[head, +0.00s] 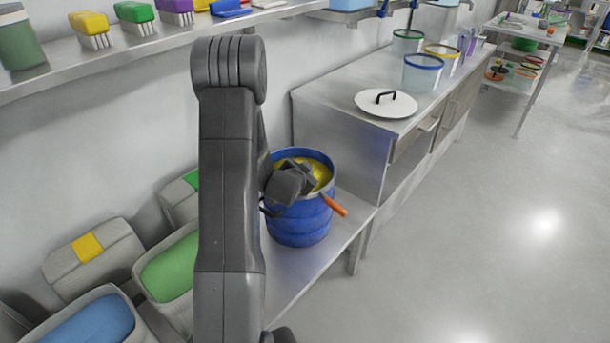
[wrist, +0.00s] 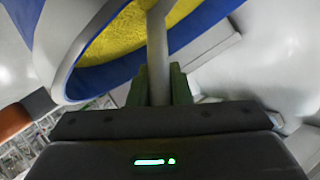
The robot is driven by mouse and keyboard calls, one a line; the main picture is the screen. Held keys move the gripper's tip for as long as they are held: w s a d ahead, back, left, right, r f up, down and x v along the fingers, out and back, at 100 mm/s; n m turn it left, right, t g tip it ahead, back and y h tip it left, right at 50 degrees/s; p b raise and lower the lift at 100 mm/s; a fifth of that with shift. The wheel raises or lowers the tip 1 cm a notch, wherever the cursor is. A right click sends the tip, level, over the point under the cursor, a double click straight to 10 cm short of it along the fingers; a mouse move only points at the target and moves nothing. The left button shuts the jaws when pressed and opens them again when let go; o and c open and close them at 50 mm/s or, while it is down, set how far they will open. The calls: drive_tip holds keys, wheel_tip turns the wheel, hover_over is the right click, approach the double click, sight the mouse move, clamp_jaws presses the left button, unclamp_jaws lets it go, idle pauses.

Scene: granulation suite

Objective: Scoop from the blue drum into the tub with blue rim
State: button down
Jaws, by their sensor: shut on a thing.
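The blue drum (head: 297,226) stands open on a low steel bench, with yellow material (head: 322,168) inside. My gripper (head: 300,180) is at the drum's mouth. In the wrist view its green fingers (wrist: 160,92) are shut on a grey rod-like handle (wrist: 157,50), taken to be the scoop's, which crosses over the yellow material (wrist: 115,50). The scoop's bowl is hidden. An orange grip (head: 334,204) sticks out at the drum's right side; I cannot tell what it belongs to. The tub with blue rim (head: 422,76) stands on the higher counter to the right.
A white lid (head: 386,104) with a black handle lies on the counter (head: 340,115) near the blue-rimmed tub. Tubs with a yellow rim (head: 442,54) and a green rim (head: 407,40) stand behind. A shelf with brushes (head: 94,30) runs along the wall. Open floor lies right.

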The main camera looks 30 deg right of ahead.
drive_tip(key=shift+r+p, duration=0.45)
drive_tip(key=shift+p, duration=0.25)
drive_tip(key=shift+s+r+p, duration=0.15)
drive_tip(key=shift+r, duration=0.55)
drive_tip(key=shift+s+r+p, duration=0.15)
drive_tip(key=shift+r, duration=0.55)
drive_tip(key=shift+m+t+h, duration=0.3)
drive_tip(key=shift+m+t, duration=0.1)
drive_tip(key=shift+t, duration=0.3)
drive_tip(key=shift+s+a+r+b, duration=0.1)
drive_tip(key=shift+s+r+b, duration=0.2)
drive_tip(key=shift+r+b, duration=0.55)
drive_tip(key=shift+s+r+b, duration=0.25)
drive_tip(key=shift+r+b, duration=0.25)
drive_tip(key=shift+r, duration=0.65)
drive_tip(key=shift+s+a+r+b, duration=0.1)
drive_tip(key=shift+s+r+b, duration=0.2)
drive_tip(key=shift+r+b, duration=0.55)
drive_tip(key=shift+s+r+b, duration=0.1)
drive_tip(key=shift+r+b, duration=0.1)
drive_tip(key=shift+b, duration=0.3)
drive_tip(key=s+r+m+t+h+b, duration=0.1)
drive_tip(key=t+b, duration=0.1)
drive_tip(key=b, duration=0.6)
drive_tip(key=shift+s+b, duration=0.2)
drive_tip(key=shift+b, duration=0.15)
drive_tip(key=shift+s+a+r+b, duration=0.15)
drive_tip(key=shift+r+b, duration=0.2)
drive_tip(key=shift+b, duration=0.45)
